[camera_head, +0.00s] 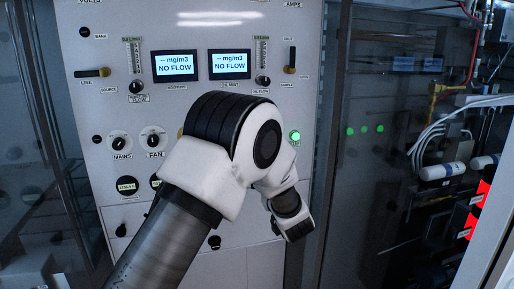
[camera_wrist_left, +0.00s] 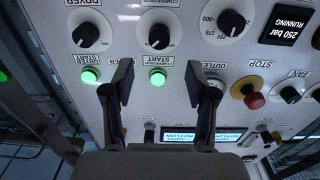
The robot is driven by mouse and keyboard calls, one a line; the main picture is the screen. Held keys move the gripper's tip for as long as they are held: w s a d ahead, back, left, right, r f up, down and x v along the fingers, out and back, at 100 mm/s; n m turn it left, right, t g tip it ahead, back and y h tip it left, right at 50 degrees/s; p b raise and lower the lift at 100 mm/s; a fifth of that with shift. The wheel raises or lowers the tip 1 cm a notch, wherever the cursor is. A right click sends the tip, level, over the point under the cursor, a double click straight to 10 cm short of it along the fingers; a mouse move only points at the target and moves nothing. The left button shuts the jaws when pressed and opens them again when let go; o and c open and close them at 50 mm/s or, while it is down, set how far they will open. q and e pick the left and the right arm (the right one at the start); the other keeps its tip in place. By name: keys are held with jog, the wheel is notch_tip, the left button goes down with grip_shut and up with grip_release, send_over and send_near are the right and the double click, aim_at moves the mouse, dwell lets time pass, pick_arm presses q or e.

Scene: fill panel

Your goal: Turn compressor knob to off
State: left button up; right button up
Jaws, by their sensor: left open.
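The compressor knob (camera_wrist_left: 158,36) is a round black knob on a white dial, upside down in the left wrist view, with its label partly legible. My left gripper (camera_wrist_left: 158,72) is open and empty, with its two dark fingers apart below the knob in that view. A lit green start button (camera_wrist_left: 157,78) shows between the fingers. I cannot tell how far the fingertips are from the panel. In the head view my arm hides the compressor knob, and the fingers cannot be made out. My right gripper is in neither view.
The dryer knob (camera_wrist_left: 87,36) and another dial (camera_wrist_left: 232,21) flank the compressor knob. A red stop button (camera_wrist_left: 252,97) on yellow is nearby. The grey panel (camera_head: 110,75) carries mains (camera_head: 119,142) and fan (camera_head: 154,140) knobs. A glass-fronted cabinet (camera_head: 345,190) stands at right.

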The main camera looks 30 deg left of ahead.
pick_arm(q)
jog(key=p+x, duration=0.3)
jog(key=x, duration=0.5)
jog(key=shift+p, duration=0.3)
jog(key=shift+w+f, duration=0.1)
jog(key=shift+w, duration=0.05)
jog(key=shift+a, duration=0.1)
grip_shut()
